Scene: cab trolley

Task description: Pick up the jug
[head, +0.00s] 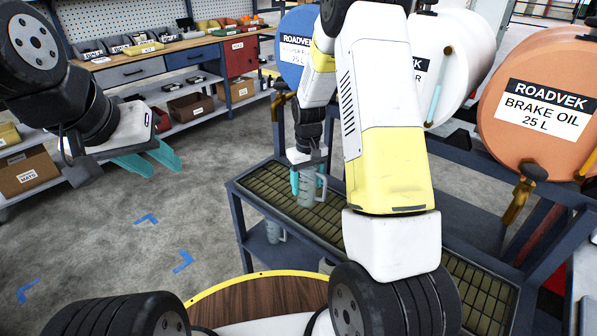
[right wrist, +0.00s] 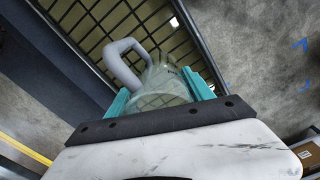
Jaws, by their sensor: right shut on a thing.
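A grey translucent jug (head: 307,190) is at the far end of the trolley's slatted top. My right gripper (head: 309,178) is around its upper part; one teal finger shows at its left. In the right wrist view the jug (right wrist: 163,88) sits between the two teal fingers, which are shut on it, with its grey handle (right wrist: 122,62) pointing up and left. I cannot tell whether its base touches the slats. My left gripper (head: 150,160) is open and empty over the floor at the left, well away from the trolley.
The blue trolley (head: 244,204) has a raised rim around its grating. A second jug (head: 275,232) stands on its lower shelf. Drums, including an orange brake oil drum (head: 545,75), lie behind. A workbench (head: 165,47) with bins is at the back left. Floor between is clear.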

